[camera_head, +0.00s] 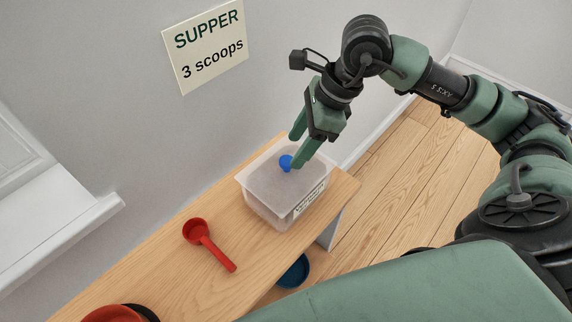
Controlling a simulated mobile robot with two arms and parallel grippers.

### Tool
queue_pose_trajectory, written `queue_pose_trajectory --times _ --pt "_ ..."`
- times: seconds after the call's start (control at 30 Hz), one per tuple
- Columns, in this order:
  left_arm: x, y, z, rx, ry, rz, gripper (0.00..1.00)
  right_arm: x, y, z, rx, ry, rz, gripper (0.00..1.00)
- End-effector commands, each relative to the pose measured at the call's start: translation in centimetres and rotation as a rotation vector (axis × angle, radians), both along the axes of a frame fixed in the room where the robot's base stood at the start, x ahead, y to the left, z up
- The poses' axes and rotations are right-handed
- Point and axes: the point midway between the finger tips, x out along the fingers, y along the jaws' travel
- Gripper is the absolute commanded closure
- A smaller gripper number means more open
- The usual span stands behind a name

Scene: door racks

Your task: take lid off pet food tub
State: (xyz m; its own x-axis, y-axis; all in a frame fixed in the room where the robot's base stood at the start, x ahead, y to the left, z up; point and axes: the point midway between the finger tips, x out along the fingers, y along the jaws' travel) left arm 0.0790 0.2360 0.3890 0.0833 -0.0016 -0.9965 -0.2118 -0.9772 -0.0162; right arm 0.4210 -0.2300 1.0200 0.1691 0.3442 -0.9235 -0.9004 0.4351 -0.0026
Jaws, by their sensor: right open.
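The pet food tub (265,213) is a translucent box with a label on its side, near the far right end of the wooden bench. Its pale translucent lid (262,185) appears to be on top, with a round blue knob (286,162) standing up from it. My right gripper (297,151) is open, with its green fingers pointing down at the knob. One finger overlaps the knob's edge in the picture; I cannot tell whether they touch. My left gripper is not in view.
A red scoop (208,243) lies on the bench (160,265) left of the tub. A red bowl (112,314) is at the bottom left. A blue dish (294,271) is below the bench edge. A wall sign (206,45) reads "SUPPER 3 scoops". The wall stands close behind.

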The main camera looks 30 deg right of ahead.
Motion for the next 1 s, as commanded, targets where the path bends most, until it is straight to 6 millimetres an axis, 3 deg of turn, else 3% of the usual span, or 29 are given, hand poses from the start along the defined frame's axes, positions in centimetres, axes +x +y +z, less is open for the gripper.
queue_pose_trajectory --times 0.1,0.3,0.53,0.57,0.73,1.0 --pt "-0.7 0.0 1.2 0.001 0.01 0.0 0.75 0.1 0.9 -1.4 0.003 0.006 0.003 0.45" --pt "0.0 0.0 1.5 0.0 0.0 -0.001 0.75 0.6 1.6 -3.6 0.001 0.002 0.001 0.45" --pt "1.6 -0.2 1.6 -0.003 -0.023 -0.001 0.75 0.7 1.6 -3.9 0.0 0.0 0.0 0.45" --pt "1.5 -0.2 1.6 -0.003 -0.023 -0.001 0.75 0.7 1.6 -3.9 0.0 0.0 0.0 0.51" --pt "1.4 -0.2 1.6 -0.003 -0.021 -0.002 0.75 0.7 1.6 -3.8 0.0 0.0 0.0 0.98" --pt "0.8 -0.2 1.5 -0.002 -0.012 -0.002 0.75 0.7 1.6 -3.8 0.001 0.0 0.0 1.0"
